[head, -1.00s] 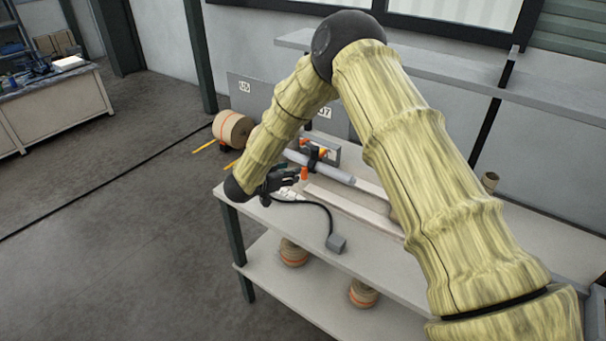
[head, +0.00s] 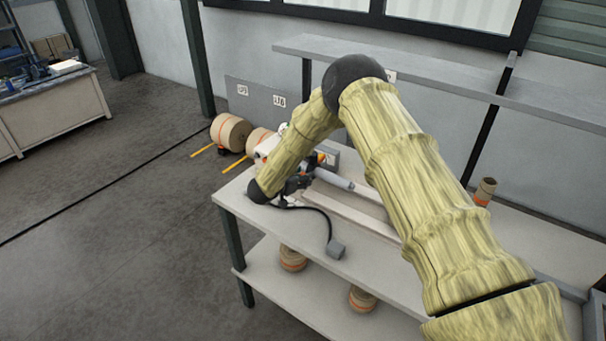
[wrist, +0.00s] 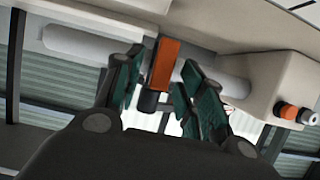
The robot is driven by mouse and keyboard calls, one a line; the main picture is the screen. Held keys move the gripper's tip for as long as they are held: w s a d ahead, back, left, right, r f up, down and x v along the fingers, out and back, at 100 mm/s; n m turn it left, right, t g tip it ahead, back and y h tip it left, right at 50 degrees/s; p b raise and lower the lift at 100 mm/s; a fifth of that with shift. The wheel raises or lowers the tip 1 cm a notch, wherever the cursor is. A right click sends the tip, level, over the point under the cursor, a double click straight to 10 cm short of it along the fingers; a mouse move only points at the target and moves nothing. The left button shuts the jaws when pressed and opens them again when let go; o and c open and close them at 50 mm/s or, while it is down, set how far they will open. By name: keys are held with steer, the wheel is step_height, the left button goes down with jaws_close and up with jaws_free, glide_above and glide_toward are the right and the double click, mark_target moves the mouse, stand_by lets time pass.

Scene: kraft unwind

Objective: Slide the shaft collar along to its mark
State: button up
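The shaft (head: 333,179) is a light grey bar on the bench, partly hidden behind my arm. In the wrist view the shaft (wrist: 78,45) runs across the picture behind my fingers. An orange block with a black lower end (wrist: 163,65), apparently part of the shaft collar, hangs in front of it. My gripper (wrist: 163,90) is open, one finger on each side of this block, with narrow gaps visible. In the head view my gripper (head: 300,183) is at the shaft's near left end, mostly hidden by my arm. I cannot make out the mark.
A pale housing (wrist: 278,85) with an orange and black knob stands at the right of the wrist view. On the bench a black cable runs to a grey box (head: 335,248).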

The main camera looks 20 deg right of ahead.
steer(key=shift+w+d+f, duration=0.25)
steer(key=shift+w+d, duration=0.15)
steer(key=shift+d, duration=0.1)
jaws_close()
steer(key=shift+w+d, duration=0.1)
